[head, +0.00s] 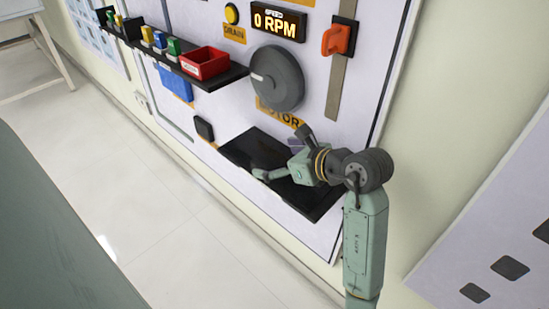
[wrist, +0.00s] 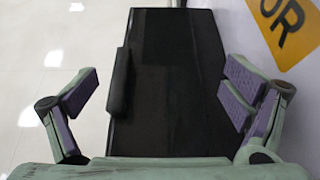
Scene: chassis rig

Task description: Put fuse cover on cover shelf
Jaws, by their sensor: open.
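The black shelf under the motor, which I take as the cover shelf (head: 245,151), juts from the wall panel; it fills the middle of the wrist view (wrist: 170,60). A small dark block (wrist: 118,82) lies along the shelf's left edge in the wrist view. It may be the fuse cover, but black on black I cannot be sure. My gripper (head: 279,152) is over the shelf.
The grey round motor (head: 277,79) is on the panel above the shelf. An upper shelf holds a red bin (head: 204,63) and several small coloured parts. An orange switch handle (head: 339,40) is at upper right. A black square piece (head: 204,128) is on the panel left of the shelf. The floor in front is clear.

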